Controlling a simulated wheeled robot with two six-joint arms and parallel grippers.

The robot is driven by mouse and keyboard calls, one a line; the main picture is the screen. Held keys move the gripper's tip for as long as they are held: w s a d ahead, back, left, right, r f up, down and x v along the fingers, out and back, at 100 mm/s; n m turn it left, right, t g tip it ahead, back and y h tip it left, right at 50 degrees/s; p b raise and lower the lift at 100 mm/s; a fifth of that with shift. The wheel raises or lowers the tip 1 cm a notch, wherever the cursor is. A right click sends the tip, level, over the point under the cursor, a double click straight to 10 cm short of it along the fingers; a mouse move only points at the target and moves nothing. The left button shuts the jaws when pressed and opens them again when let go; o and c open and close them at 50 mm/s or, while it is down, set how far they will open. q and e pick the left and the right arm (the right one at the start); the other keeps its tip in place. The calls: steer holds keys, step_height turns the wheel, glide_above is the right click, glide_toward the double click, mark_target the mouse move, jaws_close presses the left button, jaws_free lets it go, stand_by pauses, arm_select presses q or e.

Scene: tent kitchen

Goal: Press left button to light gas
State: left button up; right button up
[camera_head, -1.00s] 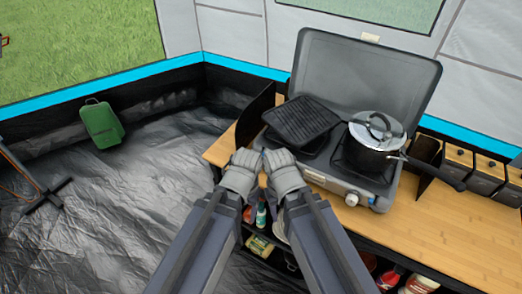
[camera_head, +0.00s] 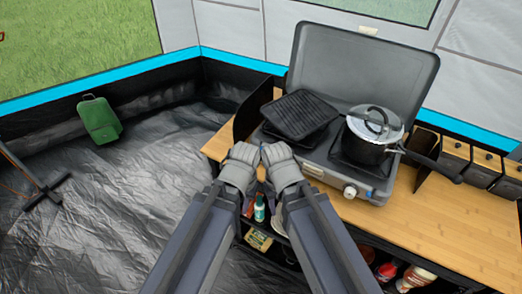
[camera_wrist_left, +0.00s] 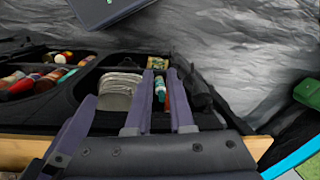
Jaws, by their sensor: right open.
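The grey gas stove (camera_head: 378,190) stands on the wooden counter with its lid raised. A white knob (camera_head: 350,191) shows at the right of its front panel. The left end of the panel is hidden behind my right gripper, so no left button shows. My right gripper (camera_head: 275,150) is open at the stove's front left edge; contact cannot be told. My left gripper (camera_head: 243,151) is just left of it, by the counter edge. In the left wrist view the left gripper's fingers (camera_wrist_left: 160,80) are apart and empty, above the shelf.
A black griddle (camera_head: 299,115) sits on the left burner and a lidded pot (camera_head: 372,140) on the right one. Its handle points right. Wooden-lidded boxes (camera_head: 484,160) stand at the right. A shelf below holds bottles, including a spray bottle (camera_head: 259,208). A green case (camera_head: 99,120) stands on the floor.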

arm_select(q)
jaws_close()
stand_by(1.1)
